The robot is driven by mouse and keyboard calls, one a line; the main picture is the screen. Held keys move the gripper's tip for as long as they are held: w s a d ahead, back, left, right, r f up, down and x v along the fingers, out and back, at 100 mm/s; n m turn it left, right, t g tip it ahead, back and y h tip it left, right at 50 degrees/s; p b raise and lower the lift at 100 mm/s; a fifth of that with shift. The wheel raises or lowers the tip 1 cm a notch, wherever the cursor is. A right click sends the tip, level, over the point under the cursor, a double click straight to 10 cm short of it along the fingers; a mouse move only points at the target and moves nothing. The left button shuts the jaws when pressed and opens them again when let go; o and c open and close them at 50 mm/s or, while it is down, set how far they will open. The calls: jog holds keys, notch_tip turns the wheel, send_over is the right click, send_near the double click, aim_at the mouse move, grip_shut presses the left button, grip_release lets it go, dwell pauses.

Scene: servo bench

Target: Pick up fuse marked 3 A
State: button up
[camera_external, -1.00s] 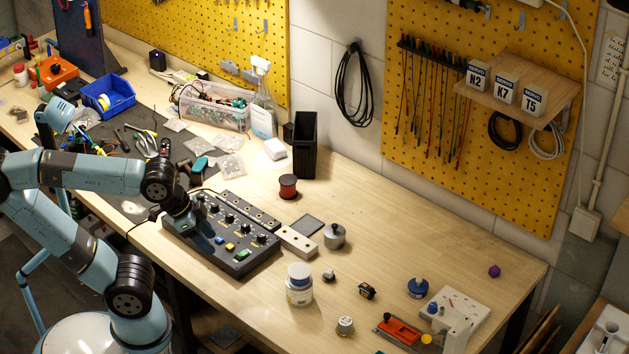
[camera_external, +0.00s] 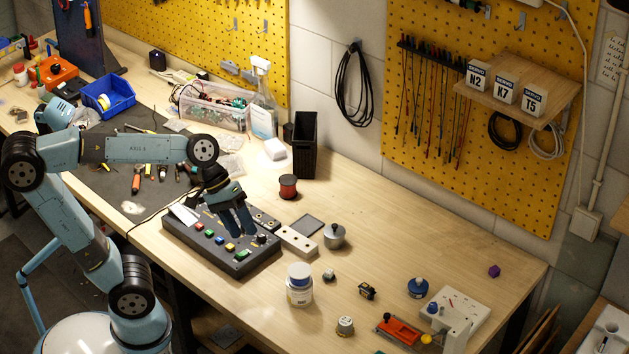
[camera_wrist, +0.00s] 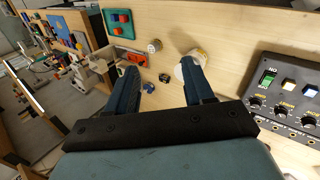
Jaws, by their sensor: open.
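My gripper (camera_external: 238,220) is open and empty, above the right rear part of the black control box (camera_external: 222,257). In the wrist view its two fingers (camera_wrist: 160,80) are spread apart, with bench top between and beyond them. I cannot make out a fuse marked 3 A; no such marking is legible in either view. Small parts lie on the bench to the right of the box: a small metal-and-dark part (camera_external: 329,275), a black part with yellow (camera_external: 367,291) and a silver-topped round part (camera_external: 345,326).
A white jar (camera_external: 299,288), a pale block with holes (camera_external: 298,242) and a metal lidded pot (camera_external: 334,236) stand right of the box. A red spool (camera_external: 288,186) and black holder (camera_external: 305,145) are behind.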

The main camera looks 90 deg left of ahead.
jog(key=w+a+n+t+h, duration=0.2)
jog(key=w+a+n+t, duration=0.4)
jog(key=w+a+n, duration=1.15)
jog(key=n, duration=0.2)
send_near(327, 270)
jog(key=shift+d+x, duration=0.2)
jog(key=shift+x, duration=1)
jog(key=shift+w+d+f, duration=0.15)
jog(key=shift+w+d, duration=0.05)
jog(key=shift+w, duration=0.05)
jog(key=shift+t, duration=0.3)
jog(key=shift+a+f+x, duration=0.1)
jog(key=shift+f+x, duration=0.05)
jog(key=shift+x, duration=1.55)
jog(key=shift+a+f+x, duration=0.15)
jog(key=shift+x, duration=1.55)
grip_shut()
